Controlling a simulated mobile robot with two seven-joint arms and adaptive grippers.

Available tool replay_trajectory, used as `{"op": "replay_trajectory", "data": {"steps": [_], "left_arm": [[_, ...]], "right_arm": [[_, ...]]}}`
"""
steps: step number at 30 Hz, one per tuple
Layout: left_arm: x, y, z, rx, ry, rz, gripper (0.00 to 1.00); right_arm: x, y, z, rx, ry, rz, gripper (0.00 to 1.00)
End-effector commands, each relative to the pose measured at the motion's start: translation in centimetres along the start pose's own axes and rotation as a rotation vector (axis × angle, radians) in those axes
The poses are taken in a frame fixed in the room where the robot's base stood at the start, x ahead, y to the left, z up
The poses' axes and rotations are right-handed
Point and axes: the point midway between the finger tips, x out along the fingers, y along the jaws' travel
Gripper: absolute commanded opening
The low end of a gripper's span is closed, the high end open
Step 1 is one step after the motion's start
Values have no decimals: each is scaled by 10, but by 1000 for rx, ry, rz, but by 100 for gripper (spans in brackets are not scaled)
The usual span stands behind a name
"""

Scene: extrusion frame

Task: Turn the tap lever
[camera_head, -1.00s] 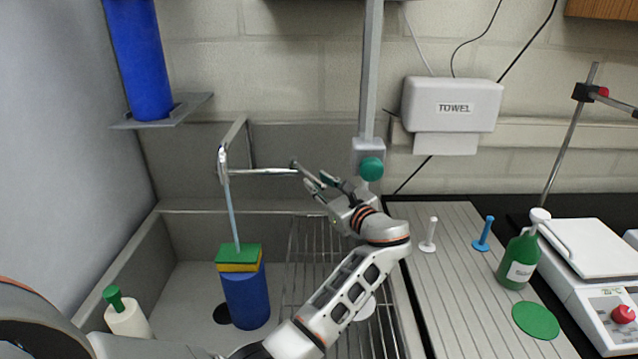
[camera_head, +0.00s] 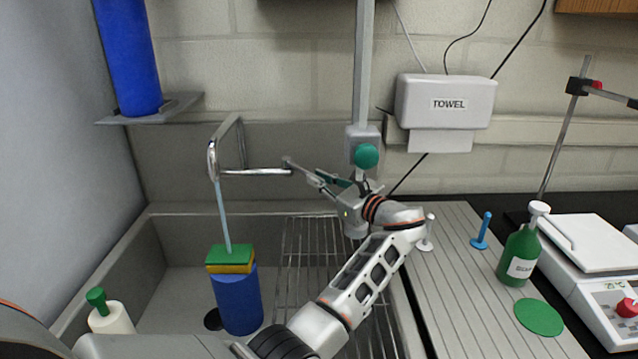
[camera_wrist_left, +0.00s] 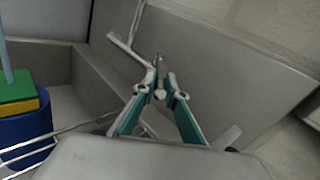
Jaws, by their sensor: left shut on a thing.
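The chrome tap (camera_head: 255,171) stands at the back of the sink, with a thin blue water stream (camera_head: 223,215) running down from its spout. The stream meets a green-and-yellow sponge (camera_head: 230,254) on top of a blue cylinder (camera_head: 238,300) in the sink. The tap lever (camera_head: 295,167) sticks out at the right end of the tap. My left gripper (camera_head: 313,177) is shut on the lever's outer end. In the left wrist view the teal-sided fingers (camera_wrist_left: 160,90) close together at the lever (camera_wrist_left: 128,48). My right gripper is out of view.
A grey post with a green knob (camera_head: 366,156) stands close behind my left gripper. A wire rack (camera_head: 310,255) lies in the sink. A white-capped green bottle (camera_head: 519,255) and small pegs stand on the ribbed board (camera_head: 455,270) at right. A towel dispenser (camera_head: 445,100) hangs above.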

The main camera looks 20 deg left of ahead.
Motion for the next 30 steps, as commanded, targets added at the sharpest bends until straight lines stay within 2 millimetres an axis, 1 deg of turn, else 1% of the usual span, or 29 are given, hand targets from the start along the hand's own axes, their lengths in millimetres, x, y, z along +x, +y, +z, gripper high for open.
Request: {"op": "replay_trajectory", "data": {"steps": [2, 3, 4, 5, 14, 17, 20, 27, 30], "left_arm": [[2, 1, 2, 0, -4, 4, 0], [2, 1, 2, 0, -4, 4, 17], [2, 1, 2, 0, -4, 4, 25], [2, 1, 2, 0, -4, 4, 29], [1, 0, 1, 1, -2, 1, 29], [0, 0, 5, -1, -2, 1, 29], [0, -3, 16, -3, -2, 1, 29], [1, -11, 60, -4, -4, 2, 29], [1, -14, 76, -3, -3, 2, 29]], "right_arm": [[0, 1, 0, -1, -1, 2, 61], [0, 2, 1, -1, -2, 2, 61], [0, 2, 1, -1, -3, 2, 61], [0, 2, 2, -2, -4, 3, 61], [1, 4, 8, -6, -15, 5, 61], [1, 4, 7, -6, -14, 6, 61], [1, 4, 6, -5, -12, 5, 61], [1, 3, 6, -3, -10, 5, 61], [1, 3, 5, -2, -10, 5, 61]]}}
